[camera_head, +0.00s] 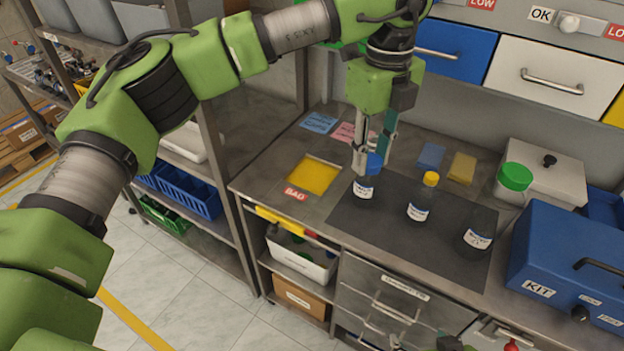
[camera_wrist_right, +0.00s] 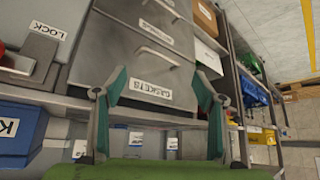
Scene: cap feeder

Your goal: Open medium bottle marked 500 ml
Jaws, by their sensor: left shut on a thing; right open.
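Three dark bottles with white labels stand on the dark mat (camera_head: 400,222) on the bench; the label print is too small to read surely. The left one, a blue-capped bottle (camera_head: 366,191), is under my left gripper (camera_head: 362,164), which points down and is shut at its blue cap (camera_head: 374,162). A yellow-capped bottle (camera_head: 418,203) stands in the middle. A wider dark bottle (camera_head: 478,234) stands at right, and I see no coloured cap on it. My right gripper (camera_wrist_right: 161,86) is open and empty in the right wrist view, in front of a drawer labelled GASKETS (camera_wrist_right: 150,92).
A green-lidded container (camera_head: 515,177) and a white box (camera_head: 556,168) stand behind the bottles. A blue KIT case (camera_head: 566,254) is at right. A yellow pad (camera_head: 314,176) with a BAD label lies left of the mat. Drawers (camera_head: 560,72) hang above the bench.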

